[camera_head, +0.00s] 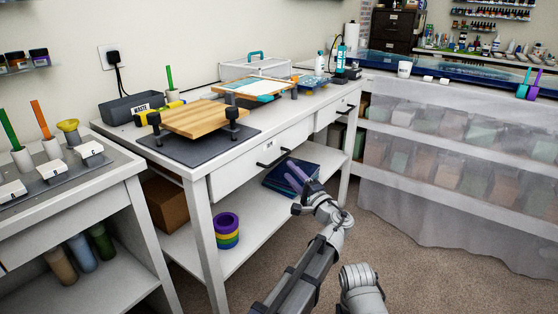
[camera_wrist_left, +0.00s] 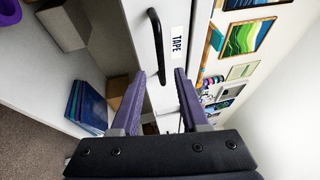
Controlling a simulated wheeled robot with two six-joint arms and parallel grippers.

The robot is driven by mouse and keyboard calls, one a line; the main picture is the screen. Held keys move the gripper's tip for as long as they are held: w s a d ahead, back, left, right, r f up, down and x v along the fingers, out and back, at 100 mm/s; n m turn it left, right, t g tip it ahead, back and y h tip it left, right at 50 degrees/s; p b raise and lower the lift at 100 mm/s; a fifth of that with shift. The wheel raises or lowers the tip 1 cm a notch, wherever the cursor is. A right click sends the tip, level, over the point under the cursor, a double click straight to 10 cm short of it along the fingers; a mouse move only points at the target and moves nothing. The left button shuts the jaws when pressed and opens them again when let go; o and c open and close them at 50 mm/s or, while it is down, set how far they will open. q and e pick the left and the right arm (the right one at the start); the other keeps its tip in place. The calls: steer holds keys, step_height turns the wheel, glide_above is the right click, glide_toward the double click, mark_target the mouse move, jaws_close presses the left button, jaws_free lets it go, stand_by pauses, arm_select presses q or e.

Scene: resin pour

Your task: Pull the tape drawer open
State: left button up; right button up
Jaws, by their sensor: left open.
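The tape drawer (camera_head: 232,175) is the left drawer in the white bench and looks shut. Its label TAPE (camera_wrist_left: 177,43) and black bar handle (camera_wrist_left: 157,45) show in the wrist view. The handle also shows in the head view (camera_head: 272,158). My left gripper (camera_head: 294,172) is open and empty, with purple fingers, just right of and below the handle in the head view. In the wrist view, one handle end lies between the fingertips (camera_wrist_left: 160,73); whether they touch it is unclear. My right gripper is not visible.
A second drawer with a black handle (camera_head: 345,111) is farther right. Blue books (camera_head: 290,178) and coloured tape rolls (camera_head: 227,230) sit on the lower shelf (camera_head: 185,222). A wooden board (camera_head: 198,119) rests on the bench top. Carpet floor (camera_head: 420,240) is clear at the right.

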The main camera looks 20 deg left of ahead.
mark_target(279, 159)
arm_select(q)
steer(key=shift+p+x, duration=0.7)
steer(key=shift+x, duration=3.2)
jaws_close()
